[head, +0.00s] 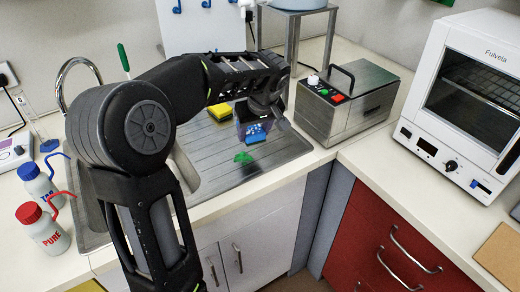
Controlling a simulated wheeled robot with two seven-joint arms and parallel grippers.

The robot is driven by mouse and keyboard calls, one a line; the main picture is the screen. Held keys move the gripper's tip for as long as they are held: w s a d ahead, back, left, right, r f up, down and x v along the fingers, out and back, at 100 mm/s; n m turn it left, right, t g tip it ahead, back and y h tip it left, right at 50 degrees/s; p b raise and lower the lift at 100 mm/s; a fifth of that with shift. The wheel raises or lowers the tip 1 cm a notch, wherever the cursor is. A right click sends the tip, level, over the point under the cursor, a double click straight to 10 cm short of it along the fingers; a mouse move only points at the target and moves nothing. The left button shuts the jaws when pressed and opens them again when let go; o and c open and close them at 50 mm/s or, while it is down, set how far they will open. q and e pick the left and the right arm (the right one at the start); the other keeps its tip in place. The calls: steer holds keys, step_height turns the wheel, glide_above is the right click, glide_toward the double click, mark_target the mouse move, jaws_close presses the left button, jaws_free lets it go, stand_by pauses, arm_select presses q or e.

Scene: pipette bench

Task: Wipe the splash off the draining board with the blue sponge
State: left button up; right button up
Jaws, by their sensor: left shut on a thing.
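The blue sponge (256,132) is held in my left gripper (259,116), which is shut on it above the draining board (215,172). The gripper's fingers and a dark part partly hide the sponge. A green splash (243,157) lies on the ridged metal board just below and left of the sponge. I cannot tell whether the sponge touches the board. My right gripper is not in view.
A yellow sponge (219,111) lies at the board's back. A metal bath with a black handle (345,105) stands to the right, a white oven (460,95) further right. Two wash bottles (45,230) stand at the left. My left arm hides much of the sink.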

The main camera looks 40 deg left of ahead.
arm_select(q)
steer(key=shift+w+d+r+m, duration=0.3)
steer(key=shift+w+r+m, duration=0.05)
steer(key=shift+w+m, duration=0.25)
steer(key=shift+w+d+m, duration=0.15)
steer(key=shift+w+m, duration=0.05)
steer(key=shift+m, duration=0.1)
steer(key=shift+w+f+m+t+h, duration=0.1)
steer(key=shift+w+m+t+h, duration=0.2)
steer(key=shift+w+m, duration=0.1)
steer(key=shift+s, duration=0.15)
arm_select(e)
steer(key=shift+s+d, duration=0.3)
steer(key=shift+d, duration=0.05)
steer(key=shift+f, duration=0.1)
